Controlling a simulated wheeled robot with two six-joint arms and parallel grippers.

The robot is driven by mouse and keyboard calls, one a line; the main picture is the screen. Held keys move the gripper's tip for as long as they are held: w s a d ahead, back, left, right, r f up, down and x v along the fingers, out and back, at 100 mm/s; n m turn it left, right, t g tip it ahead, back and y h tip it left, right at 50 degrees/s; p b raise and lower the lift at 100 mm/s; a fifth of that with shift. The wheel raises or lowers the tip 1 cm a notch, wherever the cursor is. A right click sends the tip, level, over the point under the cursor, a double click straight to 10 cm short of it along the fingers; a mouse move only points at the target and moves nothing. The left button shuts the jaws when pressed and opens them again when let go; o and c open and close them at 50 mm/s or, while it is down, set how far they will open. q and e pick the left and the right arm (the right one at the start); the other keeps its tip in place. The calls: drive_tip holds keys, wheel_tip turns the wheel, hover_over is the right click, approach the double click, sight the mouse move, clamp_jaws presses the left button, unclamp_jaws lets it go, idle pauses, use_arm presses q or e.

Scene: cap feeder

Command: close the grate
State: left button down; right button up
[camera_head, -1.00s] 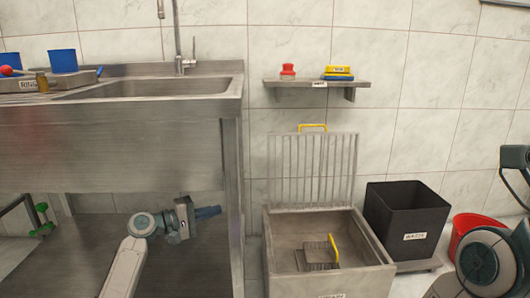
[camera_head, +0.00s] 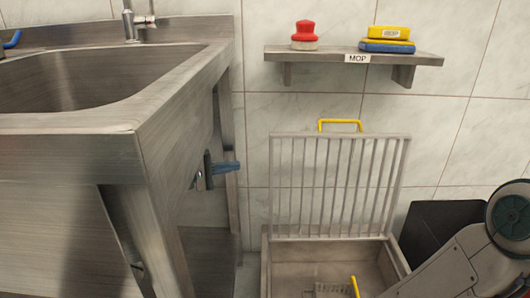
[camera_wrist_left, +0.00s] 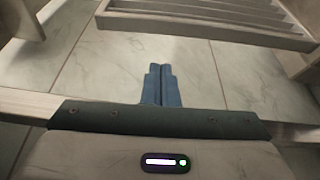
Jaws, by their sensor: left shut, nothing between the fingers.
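The grate (camera_head: 340,185) stands upright, open, against the tiled wall in the head view, with a yellow handle (camera_head: 340,122) on its top edge. Below it is the open metal drain box (camera_head: 300,270). My left gripper (camera_head: 236,166) is shut and empty, its blue fingers pointing right, left of the grate and apart from it, beside the sink stand's leg. In the left wrist view the shut fingers (camera_wrist_left: 162,68) point at a slatted metal frame, which looks like the grate (camera_wrist_left: 205,28), with a gap between. My right gripper is out of view.
The steel sink (camera_head: 75,155) fills the left. A shelf (camera_head: 300,53) above the grate holds a red-topped brush (camera_head: 304,35) and yellow and blue sponges (camera_head: 388,40). A black bin (camera_head: 435,225) stands right of the box, partly behind my right arm. A yellow-handled basket (camera_head: 332,288) sits in the box.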

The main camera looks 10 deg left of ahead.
use_arm(q)
drive_tip(key=b+x, duration=0.4)
drive_tip(key=x, duration=0.6)
drive_tip(key=shift+s+r, duration=0.1)
